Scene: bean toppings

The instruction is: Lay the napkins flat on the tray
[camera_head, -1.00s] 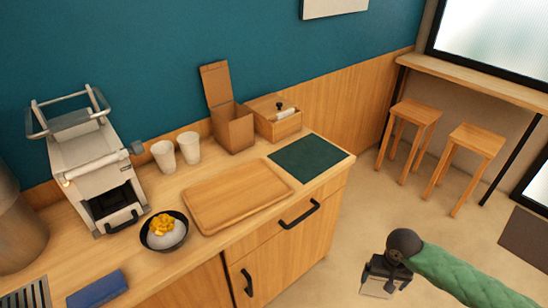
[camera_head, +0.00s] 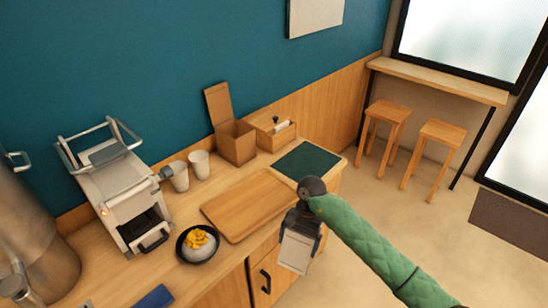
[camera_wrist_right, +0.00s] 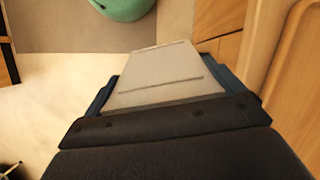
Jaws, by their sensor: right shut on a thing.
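My right gripper (camera_head: 300,222) is shut on a pale, flat napkin (camera_head: 295,252) that hangs down from its jaws. The napkin also shows in the right wrist view (camera_wrist_right: 160,78), flat between the dark fingers; whether it is one sheet or several I cannot tell. The gripper is in front of the counter, to the right of the wooden tray (camera_head: 240,208) and apart from it. The tray is empty and lies flat on the counter. My left gripper is out of view.
A black bowl of rice with yellow topping (camera_head: 197,244) stands left of the tray. Behind are paper cups (camera_head: 199,165), an open cardboard box (camera_head: 236,143) and a wooden caddy (camera_head: 275,133). A dark green mat (camera_head: 308,161) lies right of the tray. A grey machine (camera_head: 125,195) stands left.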

